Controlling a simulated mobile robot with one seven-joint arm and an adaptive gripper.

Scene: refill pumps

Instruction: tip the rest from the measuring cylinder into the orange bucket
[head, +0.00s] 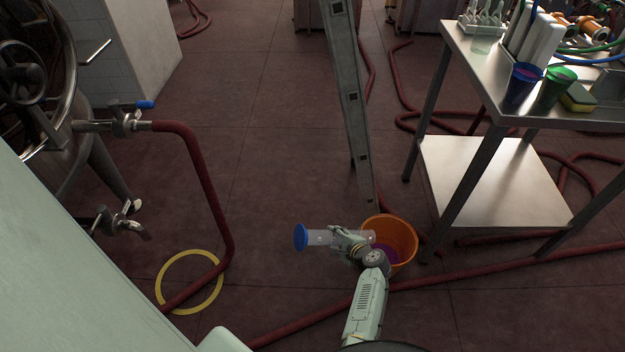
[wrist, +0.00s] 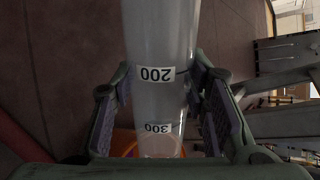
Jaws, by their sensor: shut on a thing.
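The measuring cylinder (head: 320,237) is clear with a blue base at its left end. It lies nearly level in the air, its mouth end toward the orange bucket (head: 402,237). My gripper (head: 347,243) is shut around the cylinder, at the left rim of the bucket. In the wrist view the cylinder (wrist: 160,50) runs between both fingers, with labels 200 and 300 upside down. The bucket stands on the floor and has purple liquid inside. Its orange rim shows behind the cylinder in the wrist view (wrist: 125,138). I cannot tell whether liquid is left in the cylinder.
A steel table (head: 500,110) at the right holds a blue cup (head: 522,88), a green cup (head: 553,92) and a sponge (head: 578,98). A ladder leg (head: 352,100) stands behind the bucket. Red hoses (head: 205,190) cross the floor. A yellow ring (head: 163,290) marks the floor at left.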

